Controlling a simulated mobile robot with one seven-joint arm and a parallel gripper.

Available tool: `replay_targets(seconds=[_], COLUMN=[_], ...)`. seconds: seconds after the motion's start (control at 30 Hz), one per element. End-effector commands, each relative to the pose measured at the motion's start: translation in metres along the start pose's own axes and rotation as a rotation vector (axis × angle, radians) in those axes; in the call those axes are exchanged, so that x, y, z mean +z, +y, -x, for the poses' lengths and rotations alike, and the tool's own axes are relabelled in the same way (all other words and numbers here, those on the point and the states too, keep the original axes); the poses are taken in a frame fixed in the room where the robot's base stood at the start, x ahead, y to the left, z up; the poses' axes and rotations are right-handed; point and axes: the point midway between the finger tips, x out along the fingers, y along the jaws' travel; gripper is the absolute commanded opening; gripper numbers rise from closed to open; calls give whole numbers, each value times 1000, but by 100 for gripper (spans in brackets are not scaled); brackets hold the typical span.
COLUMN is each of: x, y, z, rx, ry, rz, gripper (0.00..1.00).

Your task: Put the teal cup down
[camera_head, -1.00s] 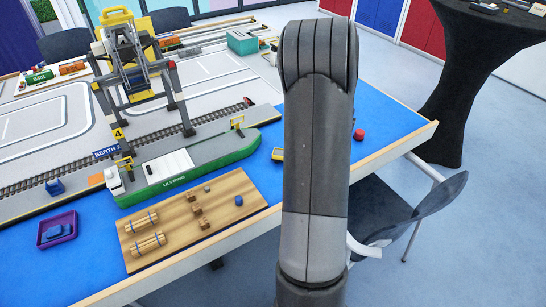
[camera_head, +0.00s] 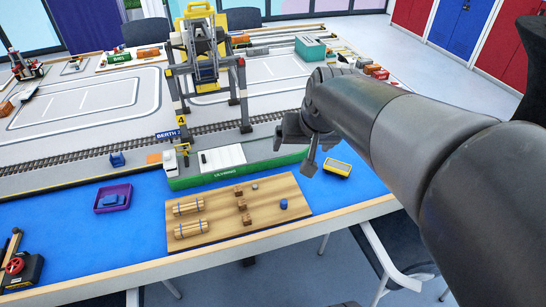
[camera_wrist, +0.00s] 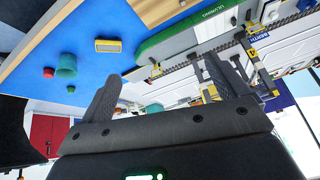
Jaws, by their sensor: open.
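The teal cup (camera_wrist: 67,66) stands on the blue table top in the wrist view, which looks upside down. It is apart from my gripper. A small red piece (camera_wrist: 48,72) is beside it, and a smaller teal piece (camera_wrist: 71,89) lies close by. In the head view my arm covers that part of the table, so the cup is hidden there. My gripper (camera_head: 308,150) is above the table near the green ship's right end. In the wrist view its two fingers (camera_wrist: 163,75) are spread, with nothing between them.
A yellow box (camera_head: 337,168) sits below my gripper's right side. The green ship (camera_head: 235,172) and the wooden board (camera_head: 222,222) with bundles and pegs lie to the left. The gantry crane (camera_head: 207,75) rises behind. A purple tray (camera_head: 101,204) is farther left. Blue table between is clear.

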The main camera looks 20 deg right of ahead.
Motion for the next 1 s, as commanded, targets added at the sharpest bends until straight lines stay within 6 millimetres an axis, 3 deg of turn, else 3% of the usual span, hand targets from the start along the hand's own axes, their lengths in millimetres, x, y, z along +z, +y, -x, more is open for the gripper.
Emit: replay_targets(seconds=[0.1, 0.2, 0.4, 1.0], x=[39, 68, 104, 110], y=[-24, -35, -43, -44], z=[24, 36, 48, 49], rx=[-19, -25, -24, -23], ry=[1, -1, -5, -6], rz=[92, 155, 229, 242], gripper=[92, 92, 92, 92])
